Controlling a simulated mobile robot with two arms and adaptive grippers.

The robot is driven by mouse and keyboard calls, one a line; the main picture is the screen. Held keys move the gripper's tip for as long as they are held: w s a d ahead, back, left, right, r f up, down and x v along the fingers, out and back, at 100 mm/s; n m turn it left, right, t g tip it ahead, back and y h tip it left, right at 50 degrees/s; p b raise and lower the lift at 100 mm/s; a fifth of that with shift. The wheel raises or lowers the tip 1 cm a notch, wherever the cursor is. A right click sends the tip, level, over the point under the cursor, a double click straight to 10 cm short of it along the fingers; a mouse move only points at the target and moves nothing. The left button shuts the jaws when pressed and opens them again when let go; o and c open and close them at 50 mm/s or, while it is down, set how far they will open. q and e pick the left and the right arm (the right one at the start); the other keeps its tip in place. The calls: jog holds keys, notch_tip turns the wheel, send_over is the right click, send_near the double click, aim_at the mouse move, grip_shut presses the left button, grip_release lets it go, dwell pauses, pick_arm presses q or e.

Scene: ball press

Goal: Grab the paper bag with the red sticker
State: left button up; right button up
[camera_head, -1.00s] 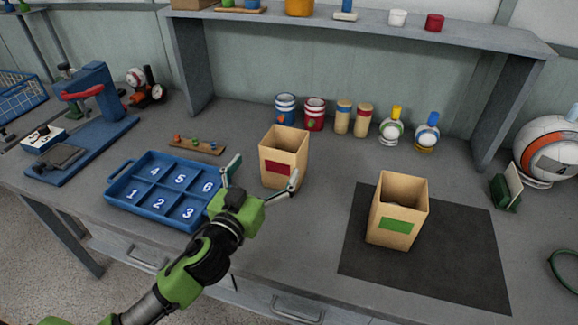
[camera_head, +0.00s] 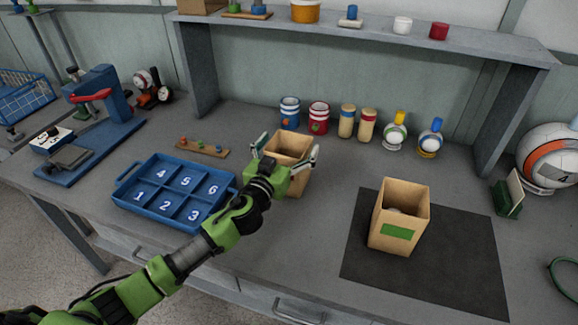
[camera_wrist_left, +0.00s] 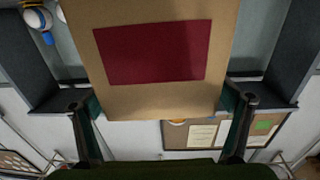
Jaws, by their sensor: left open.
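The paper bag with the red sticker (camera_head: 291,146) stands upright and open-topped on the table. In the head view my left gripper covers most of its front, so its sticker is hidden there. In the left wrist view the bag (camera_wrist_left: 160,104) fills the upper middle, with its dark red sticker (camera_wrist_left: 152,53) facing the camera. My left gripper (camera_head: 287,150) is open, its fingers at the left and right sides of the bag. In the wrist view the fingers (camera_wrist_left: 165,115) show at either side of the bag's edge; I cannot tell whether they touch it. My right gripper is not in view.
A paper bag with a green sticker (camera_head: 402,215) stands on a dark mat (camera_head: 468,262) at the right. A blue numbered tray (camera_head: 133,211) lies left of my arm. Cups (camera_head: 318,117), shakers and bottles stand behind, under a shelf (camera_head: 380,27).

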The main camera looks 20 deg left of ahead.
pick_arm(q)
jog(key=c, duration=1.4)
jog(key=shift+c, duration=0.2)
